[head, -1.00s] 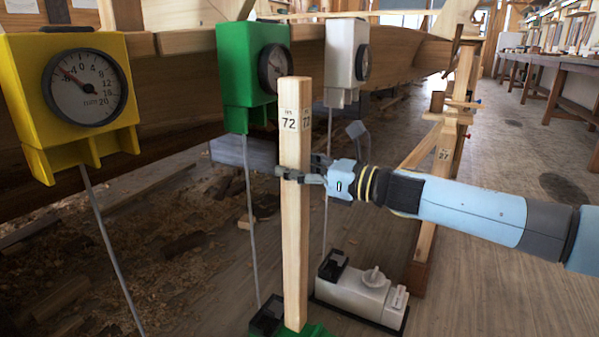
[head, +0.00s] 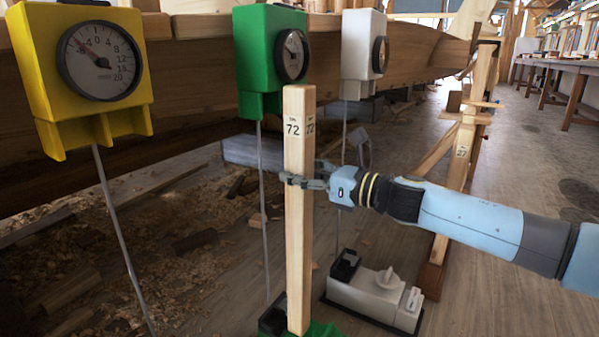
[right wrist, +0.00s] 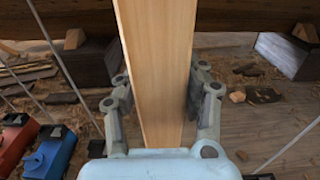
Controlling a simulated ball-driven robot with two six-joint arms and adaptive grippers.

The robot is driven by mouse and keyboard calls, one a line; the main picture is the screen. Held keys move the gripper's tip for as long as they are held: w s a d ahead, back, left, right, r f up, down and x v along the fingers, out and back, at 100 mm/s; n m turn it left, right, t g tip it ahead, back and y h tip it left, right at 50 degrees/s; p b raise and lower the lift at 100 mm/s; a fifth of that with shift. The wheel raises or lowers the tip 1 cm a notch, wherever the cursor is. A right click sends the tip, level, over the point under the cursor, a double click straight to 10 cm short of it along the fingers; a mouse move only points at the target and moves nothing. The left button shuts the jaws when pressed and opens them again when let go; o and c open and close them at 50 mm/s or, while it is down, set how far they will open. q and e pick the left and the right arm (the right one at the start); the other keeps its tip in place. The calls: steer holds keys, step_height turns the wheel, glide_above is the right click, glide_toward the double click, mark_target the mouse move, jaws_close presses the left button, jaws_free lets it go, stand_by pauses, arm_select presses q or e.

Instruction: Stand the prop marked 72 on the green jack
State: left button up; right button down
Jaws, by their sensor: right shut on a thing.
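The prop marked 72 (head: 298,220) is a long square wooden post, standing about upright in the head view. My right gripper (head: 303,181) is shut on it around mid-height. In the right wrist view, the fingers (right wrist: 160,108) lie on both sides of the prop (right wrist: 160,60). The green jack (head: 322,330) shows at the bottom edge of the head view, mostly cut off. The prop's foot overlaps it in the picture; I cannot tell whether they touch. My left gripper is in neither view.
Yellow (head: 40,75), green (head: 258,60) and white (head: 360,50) gauge boxes hang along the hull, with thin rods below. A white jack (head: 375,292) stands right of the prop. A prop marked 27 (head: 461,165) stands further right. Red (right wrist: 14,140) and blue (right wrist: 50,160) jacks show in the wrist view.

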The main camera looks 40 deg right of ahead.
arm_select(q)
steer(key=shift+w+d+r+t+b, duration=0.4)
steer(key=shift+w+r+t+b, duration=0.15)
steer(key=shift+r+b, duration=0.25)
arm_select(e)
steer(key=f+x, duration=0.2)
steer(key=x, duration=0.6)
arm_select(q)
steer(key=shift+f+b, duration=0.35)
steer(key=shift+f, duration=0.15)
arm_select(e)
steer(key=shift+f, duration=0.4)
stand_by(0.3)
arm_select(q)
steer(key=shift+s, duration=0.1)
arm_select(e)
steer(key=shift+w+a, duration=0.1)
steer(key=shift+w, duration=0.05)
stand_by(0.5)
steer(key=c, duration=0.8)
jaws_free()
steer(key=shift+o, duration=0.8)
steer(key=shift+f, duration=0.15)
